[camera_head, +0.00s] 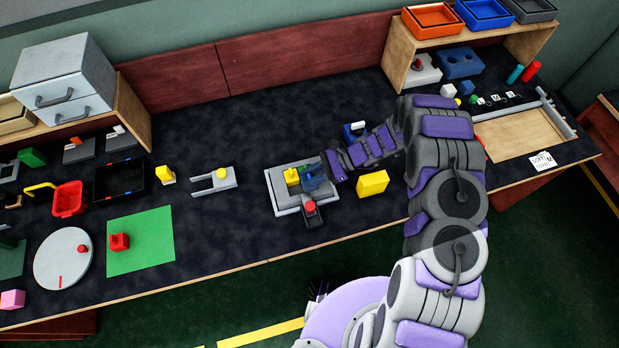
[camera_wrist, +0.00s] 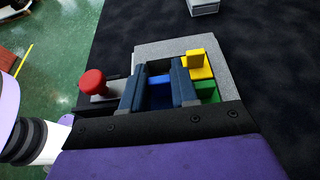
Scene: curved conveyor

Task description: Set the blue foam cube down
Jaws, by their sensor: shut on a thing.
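The blue foam cube (camera_wrist: 161,90) shows between the two dark blue fingers of my gripper (camera_wrist: 158,78) in the wrist view. My gripper is shut on it, and the fingers hide part of the cube. In the head view my gripper (camera_head: 313,176) is low over a grey platform fixture (camera_head: 287,208) near the middle of the bench. The platform's flat plate also shows in the wrist view (camera_wrist: 150,52). A yellow upright piece (camera_wrist: 197,66) and a green block (camera_wrist: 207,91) are just right of the fingers. I cannot tell whether the cube touches the fixture.
A red knob (camera_wrist: 93,82) stands on the fixture's side, left of the fingers. A yellow block (camera_head: 372,183) lies right of my gripper. A grey forked fixture (camera_head: 214,182) is to the left. The dark bench top (camera_head: 270,130) is clear behind the fixture.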

